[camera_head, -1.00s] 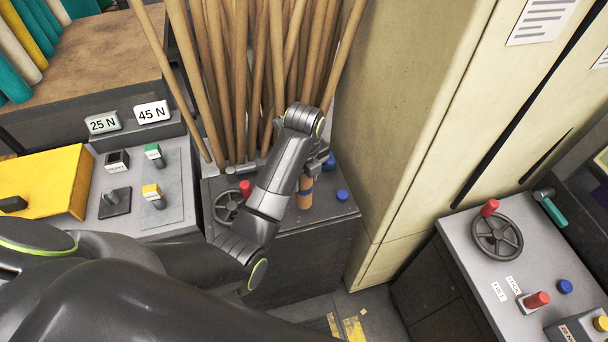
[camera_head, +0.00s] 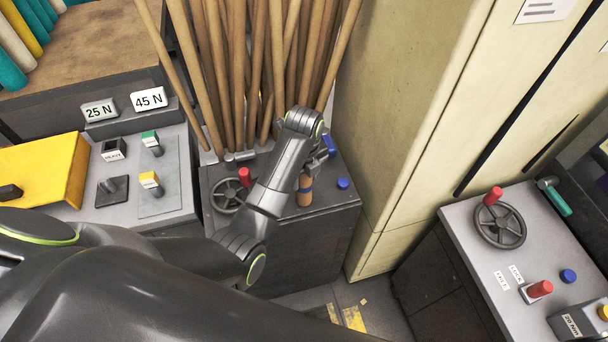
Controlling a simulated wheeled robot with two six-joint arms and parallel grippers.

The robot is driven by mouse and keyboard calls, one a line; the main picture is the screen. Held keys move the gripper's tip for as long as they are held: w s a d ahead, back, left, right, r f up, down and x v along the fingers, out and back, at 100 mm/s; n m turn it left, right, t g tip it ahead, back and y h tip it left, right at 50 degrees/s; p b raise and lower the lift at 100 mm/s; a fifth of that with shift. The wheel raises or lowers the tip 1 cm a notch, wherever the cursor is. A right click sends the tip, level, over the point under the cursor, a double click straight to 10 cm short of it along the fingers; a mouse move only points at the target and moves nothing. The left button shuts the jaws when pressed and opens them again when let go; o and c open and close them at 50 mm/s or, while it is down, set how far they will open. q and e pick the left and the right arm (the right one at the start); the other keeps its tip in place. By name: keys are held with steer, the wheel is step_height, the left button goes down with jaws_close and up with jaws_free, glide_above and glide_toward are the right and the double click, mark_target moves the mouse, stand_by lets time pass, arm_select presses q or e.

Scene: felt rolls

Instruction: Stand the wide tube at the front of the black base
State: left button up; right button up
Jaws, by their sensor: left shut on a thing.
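A short brown tube with a blue band (camera_head: 305,190) shows at the grey-topped dark cabinet, near its front edge in the picture. I take it for the wide tube. My left gripper (camera_head: 311,172) is shut on it from above, and the gripper and wrist hide its upper part. The tube looks about upright. I cannot tell whether its lower end touches the surface. I cannot clearly make out a separate black base. My right gripper is not in view.
On the cabinet are a handwheel with a red knob (camera_head: 228,196) and a blue button (camera_head: 343,183). Several long wooden poles (camera_head: 240,80) stand behind. A tall cream cabinet (camera_head: 400,120) stands close on the right. A control panel (camera_head: 150,190) lies left.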

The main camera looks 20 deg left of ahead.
arm_select(q)
steer(key=shift+f, duration=0.45)
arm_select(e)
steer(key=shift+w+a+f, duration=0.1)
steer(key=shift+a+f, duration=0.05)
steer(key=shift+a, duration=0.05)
arm_select(q)
steer(key=o, duration=1.3)
steer(key=shift+c, duration=0.2)
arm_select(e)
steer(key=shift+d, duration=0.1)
